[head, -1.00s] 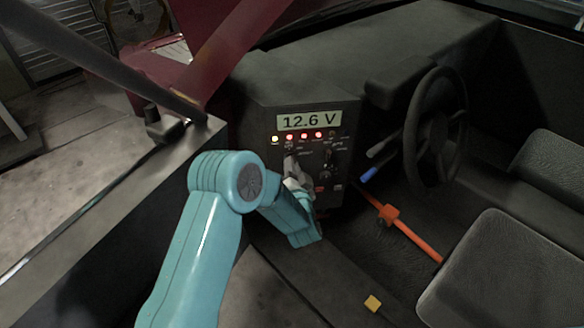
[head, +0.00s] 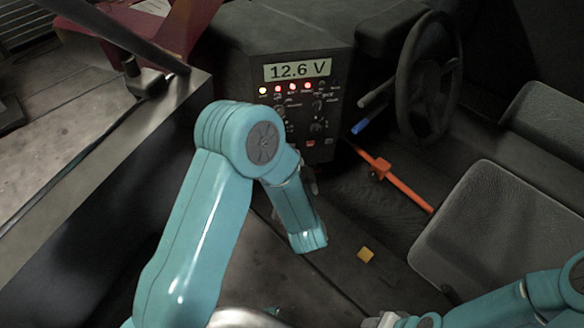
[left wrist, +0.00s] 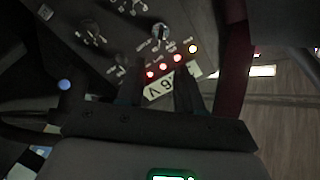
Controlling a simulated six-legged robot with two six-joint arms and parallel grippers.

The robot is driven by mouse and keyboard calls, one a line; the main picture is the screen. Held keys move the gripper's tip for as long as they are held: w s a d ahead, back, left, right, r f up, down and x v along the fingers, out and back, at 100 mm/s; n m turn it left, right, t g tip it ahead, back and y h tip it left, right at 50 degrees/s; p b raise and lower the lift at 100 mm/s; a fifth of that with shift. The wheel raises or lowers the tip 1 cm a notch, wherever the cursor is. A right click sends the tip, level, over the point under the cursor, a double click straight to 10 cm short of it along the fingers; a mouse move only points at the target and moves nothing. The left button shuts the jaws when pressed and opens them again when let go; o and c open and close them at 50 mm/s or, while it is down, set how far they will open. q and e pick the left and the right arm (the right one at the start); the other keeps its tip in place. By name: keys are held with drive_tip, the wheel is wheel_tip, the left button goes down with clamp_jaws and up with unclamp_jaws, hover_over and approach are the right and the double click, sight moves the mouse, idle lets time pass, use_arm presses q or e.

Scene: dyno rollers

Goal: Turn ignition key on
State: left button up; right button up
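The dark control panel (head: 320,142) has a 12.6 V display (head: 297,70), with one yellow and several red lamps lit below it. A pale switch or key (left wrist: 158,32) stands out on the panel in the left wrist view, where the panel appears upside down; I cannot tell for certain that it is the ignition key. My left gripper (left wrist: 155,92) has its dark fingers apart and empty, in front of the display and lamps in that view. The left arm hides most of this gripper in the head view. My right gripper (head: 385,320) is partly cut off at the bottom edge.
A steering wheel (head: 428,75) and a blue-tipped lever (head: 360,127) are right of the panel. An orange lever (head: 400,185) slants over the floor toward the grey seat (head: 490,225). A dark side wall (head: 110,165) borders the left.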

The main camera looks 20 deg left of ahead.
use_arm(q)
drive_tip(key=shift+v, duration=1.7)
drive_tip(key=shift+a, duration=0.1)
drive_tip(key=s+a+f+g, duration=0.2)
drive_tip(key=a+f, duration=0.3)
drive_tip(key=a, duration=0.2)
wheel_tip(320, 180, down, 9)
drive_tip(key=s+d+n+g+h, duration=0.1)
drive_tip(key=d+g+h, duration=0.15)
drive_tip(key=h, duration=0.25)
drive_tip(key=s+d+f+n+g+h, duration=0.1)
drive_tip(key=s+d+f+g+h, duration=0.3)
drive_tip(key=s, duration=0.4)
drive_tip(key=s+d+f+n+g+h, duration=0.1)
drive_tip(key=s+d+f+g+h, duration=0.3)
drive_tip(key=s+d, duration=0.5)
drive_tip(key=shift+s+d+n+g+h+p, duration=0.15)
drive_tip(key=shift+s+n+g+h+p, duration=0.2)
drive_tip(key=shift+g+h, duration=0.5)
